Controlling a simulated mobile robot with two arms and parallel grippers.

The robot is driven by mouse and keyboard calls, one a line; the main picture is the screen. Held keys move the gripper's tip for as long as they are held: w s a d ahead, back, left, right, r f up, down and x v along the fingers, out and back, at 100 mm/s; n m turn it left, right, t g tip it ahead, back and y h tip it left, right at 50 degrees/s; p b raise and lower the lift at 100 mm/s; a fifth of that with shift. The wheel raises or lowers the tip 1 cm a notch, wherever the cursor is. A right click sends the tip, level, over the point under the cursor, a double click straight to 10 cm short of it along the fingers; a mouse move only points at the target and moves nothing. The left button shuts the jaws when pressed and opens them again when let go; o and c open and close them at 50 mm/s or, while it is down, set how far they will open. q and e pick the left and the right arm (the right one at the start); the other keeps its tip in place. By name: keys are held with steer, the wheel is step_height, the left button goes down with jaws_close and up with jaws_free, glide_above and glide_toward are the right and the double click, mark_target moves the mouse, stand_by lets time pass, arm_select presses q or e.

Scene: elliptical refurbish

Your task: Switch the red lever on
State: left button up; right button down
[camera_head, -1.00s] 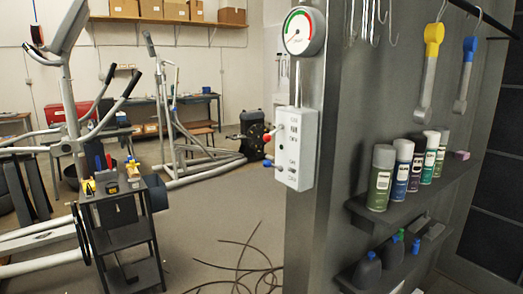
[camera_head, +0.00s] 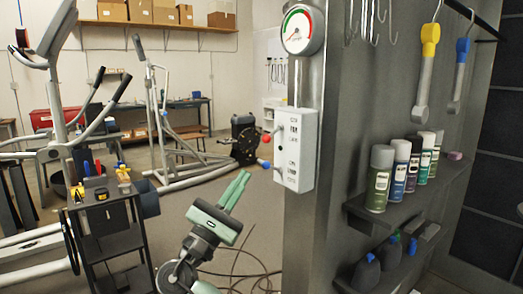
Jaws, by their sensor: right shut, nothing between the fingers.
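The red lever (camera_head: 267,138) shows as a red knob on a short stem. It sticks out to the left from the upper part of a white control box (camera_head: 295,150) on the grey pillar. A second knob, blue (camera_head: 266,165), sticks out lower on the same box. My right gripper (camera_head: 238,188) is in the lower middle of the view, with green fingers pointing up and right. It is shut and empty, below and left of the box and apart from both levers. My left gripper is not in view.
A gauge (camera_head: 302,30) sits above the box on the pillar. To the right, a shelf (camera_head: 410,200) holds several spray cans. A dark tool cart (camera_head: 110,240) and an elliptical machine (camera_head: 65,100) stand at left. Cables (camera_head: 245,262) lie on the floor.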

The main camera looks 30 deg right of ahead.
mark_target(273, 134)
steer(key=p+x, duration=0.3)
steer(key=x, duration=0.7)
